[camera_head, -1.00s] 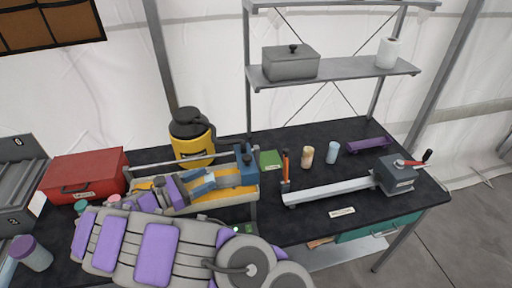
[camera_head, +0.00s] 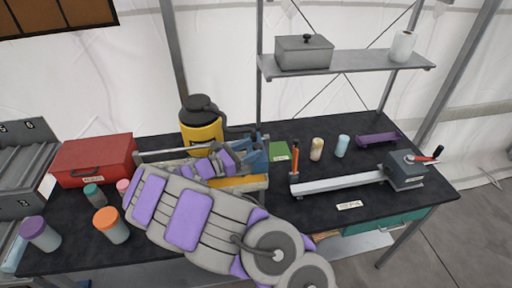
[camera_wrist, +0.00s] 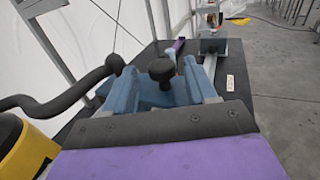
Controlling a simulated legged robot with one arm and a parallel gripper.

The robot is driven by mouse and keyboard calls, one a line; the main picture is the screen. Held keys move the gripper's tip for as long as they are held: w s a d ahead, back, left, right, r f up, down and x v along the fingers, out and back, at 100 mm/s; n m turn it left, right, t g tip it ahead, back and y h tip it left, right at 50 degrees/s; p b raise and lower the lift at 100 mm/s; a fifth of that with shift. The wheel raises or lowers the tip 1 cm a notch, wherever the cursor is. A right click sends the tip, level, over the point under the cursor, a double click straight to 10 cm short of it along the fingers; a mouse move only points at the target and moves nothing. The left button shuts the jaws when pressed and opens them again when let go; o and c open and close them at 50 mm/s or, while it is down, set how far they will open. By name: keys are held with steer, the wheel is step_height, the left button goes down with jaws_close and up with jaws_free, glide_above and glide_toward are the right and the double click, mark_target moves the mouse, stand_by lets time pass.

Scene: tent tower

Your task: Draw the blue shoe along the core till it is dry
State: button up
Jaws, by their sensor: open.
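The blue shoe (camera_head: 257,158) is at the right end of a long low stand with a yellow bed (camera_head: 243,181) and a thin grey rail. In the wrist view it appears as a blue block with a black knob (camera_wrist: 161,70) on top. My gripper (camera_head: 236,158) is just left of the shoe in the head view. In the wrist view its two blue fingers stand apart, one on each side of the knob, with visible gaps. My arm hides most of the stand, and I cannot clearly pick out the core.
A yellow and black flask (camera_head: 201,128) stands close behind the stand, its black hose beside my gripper. A red box (camera_head: 93,160) and several capped jars are left. A green block (camera_head: 279,151), two cups and a cranked rail (camera_head: 338,184) are right.

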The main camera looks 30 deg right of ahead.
mark_target(257, 145)
steer(key=shift+w+d, duration=0.15)
steer(key=shift+d, duration=1.75)
steer(key=shift+a, duration=0.45)
steer(key=c, duration=0.6)
steer(key=shift+d, duration=0.15)
jaws_close()
steer(key=shift+r, duration=0.1)
